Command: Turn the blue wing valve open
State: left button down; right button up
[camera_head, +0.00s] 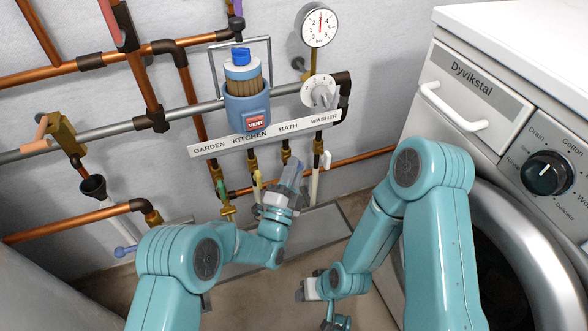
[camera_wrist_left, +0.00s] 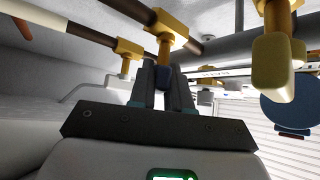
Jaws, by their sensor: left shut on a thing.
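My left gripper (camera_head: 288,180) reaches up to the pipe under the BATH label, and in the head view it hides the valve there. In the left wrist view the two dark fingers of this gripper (camera_wrist_left: 164,85) are shut on a small blue wing valve (camera_wrist_left: 163,76). The blue wing sits on a brass valve body (camera_wrist_left: 166,28); most of the wing is hidden between the fingers. My right gripper (camera_head: 310,289) is low in the middle of the head view, apart from the valves; its jaws are unclear.
A green valve handle (camera_head: 220,190) and a yellow one (camera_head: 257,184) are left of my left gripper. A white handle (camera_head: 326,160) is to the right. The label strip (camera_head: 265,135) runs above. A washing machine (camera_head: 480,85) stands at right.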

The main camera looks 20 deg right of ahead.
pick_arm(q)
jog(key=shift+n, duration=0.4)
jog(key=c, duration=1.2)
grip_release()
jog(key=shift+w, duration=0.1)
jog(key=shift+o, duration=0.2)
jog(key=shift+f, duration=0.1)
